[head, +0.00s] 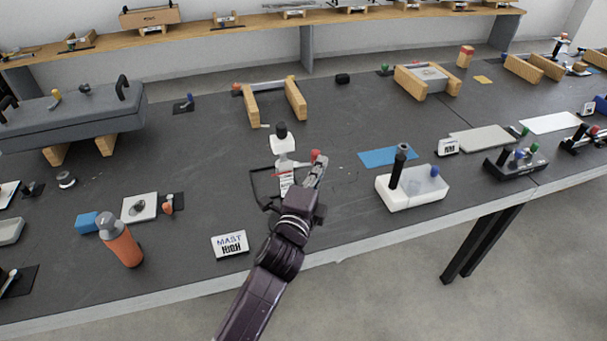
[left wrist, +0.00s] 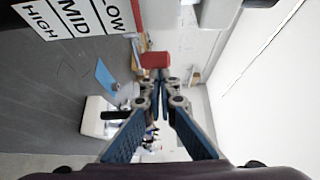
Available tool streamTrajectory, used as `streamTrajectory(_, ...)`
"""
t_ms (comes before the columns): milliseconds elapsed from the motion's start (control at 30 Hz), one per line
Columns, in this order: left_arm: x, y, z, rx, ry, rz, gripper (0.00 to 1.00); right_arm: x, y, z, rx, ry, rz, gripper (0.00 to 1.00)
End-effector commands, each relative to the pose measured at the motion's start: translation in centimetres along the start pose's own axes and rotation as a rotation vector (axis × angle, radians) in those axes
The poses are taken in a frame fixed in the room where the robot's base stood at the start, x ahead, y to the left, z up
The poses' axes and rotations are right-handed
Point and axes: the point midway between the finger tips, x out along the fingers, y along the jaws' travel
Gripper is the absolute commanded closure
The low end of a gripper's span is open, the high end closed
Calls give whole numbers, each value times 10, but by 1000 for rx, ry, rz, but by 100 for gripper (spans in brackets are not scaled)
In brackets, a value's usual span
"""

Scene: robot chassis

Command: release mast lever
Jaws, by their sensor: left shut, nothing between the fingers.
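The mast unit (head: 282,143) stands at mid-table, with a black knob on a white body. Its white scale plate (head: 287,184) carries LOW, MID and HIGH in the left wrist view (left wrist: 72,22). A red lever end (head: 316,155) shows at my left gripper (head: 318,168). In the left wrist view the red end (left wrist: 155,60) lies just past the tips of my left gripper (left wrist: 161,77), which is shut with nothing held. Whether the tips touch the red end, I cannot tell. A card (head: 230,244) reading MAST HIGH stands in front. My right gripper is out of view.
An orange bottle (head: 121,243) stands at the front left. A white box with a black lever (head: 415,190) stands right of my left gripper, near a blue mat (head: 388,156). Wooden blocks (head: 295,98) stand behind the mast unit.

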Motion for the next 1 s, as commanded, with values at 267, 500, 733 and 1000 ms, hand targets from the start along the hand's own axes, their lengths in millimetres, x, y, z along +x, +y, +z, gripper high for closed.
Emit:
streamTrajectory(267,16,-1,0,1,0,-1,100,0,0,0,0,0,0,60)
streamTrajectory(500,24,0,1,1,0,-1,100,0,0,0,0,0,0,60)
streamTrajectory(733,28,0,2,0,0,-1,100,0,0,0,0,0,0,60)
streamTrajectory(1000,28,0,2,-1,0,-1,100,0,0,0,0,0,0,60)
